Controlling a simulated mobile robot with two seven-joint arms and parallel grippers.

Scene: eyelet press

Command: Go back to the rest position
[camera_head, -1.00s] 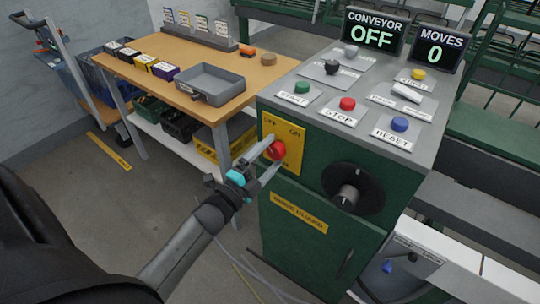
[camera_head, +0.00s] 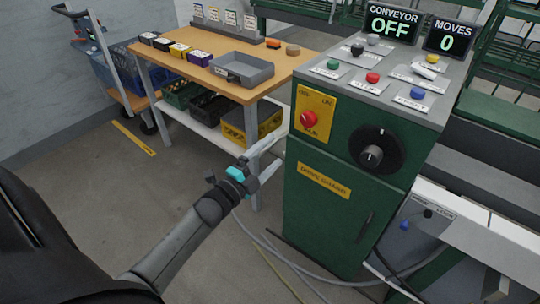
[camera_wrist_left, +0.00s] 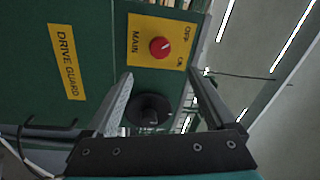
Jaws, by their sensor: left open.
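My left gripper (camera_head: 266,158) is open and empty, in front of the left edge of the green control cabinet (camera_head: 335,225) and apart from it. The red main switch knob (camera_head: 309,118) sits on a yellow plate (camera_head: 325,104) on the cabinet front, above and to the right of the fingertips. In the left wrist view the knob (camera_wrist_left: 159,47) shows beyond the open fingers (camera_wrist_left: 160,95), with nothing between them. A black rotary dial (camera_head: 372,155) is to the right of the plate. The conveyor display (camera_head: 391,26) reads OFF. My right gripper is not in view.
A wooden table (camera_head: 170,62) with a grey tray (camera_head: 242,70) and small boxes stands behind to the left. A cart (camera_head: 105,65) is at the far left. A grey cable (camera_head: 310,278) lies by the cabinet foot.

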